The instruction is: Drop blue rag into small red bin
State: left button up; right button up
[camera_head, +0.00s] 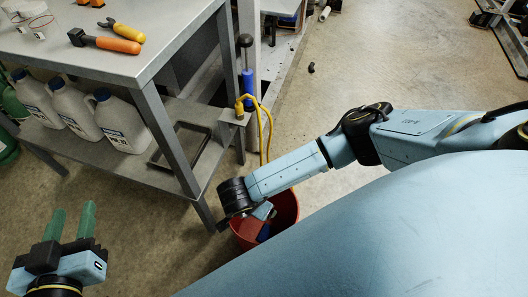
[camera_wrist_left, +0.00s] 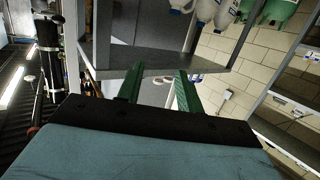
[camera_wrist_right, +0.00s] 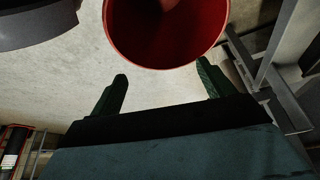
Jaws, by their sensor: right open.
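The small red bin (camera_head: 289,207) stands on the floor beside the workbench, partly hidden by my right arm. In the right wrist view the red bin (camera_wrist_right: 125,48) lies just beyond my right gripper (camera_wrist_right: 163,74), which is open with nothing between its fingers. In the head view that gripper's fingers are hidden at the bin. A small dark blue patch (camera_head: 264,232) shows within the bin's outline; I cannot tell whether it is the blue rag. My left gripper (camera_head: 74,217) is open and empty at the lower left, also in the left wrist view (camera_wrist_left: 158,80).
The metal workbench (camera_head: 150,62) at the left bears orange-handled tools (camera_head: 118,45). Grey jugs (camera_head: 122,128) stand on its lower shelf. A yellow hose (camera_head: 265,130) hangs near the bench's right post. The concrete floor (camera_head: 350,65) to the right is mostly clear.

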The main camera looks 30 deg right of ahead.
pick_arm(q)
jog(key=s+a+f+g+y+p, duration=0.2)
jog(key=s+f+g, duration=0.3)
jog(key=f, duration=0.3)
jog(key=shift+a+g, duration=0.6)
jog(key=shift+g, duration=0.1)
pick_arm(e)
jog(key=shift+v, duration=2.65)
pick_arm(q)
jog(key=shift+s, duration=0.1)
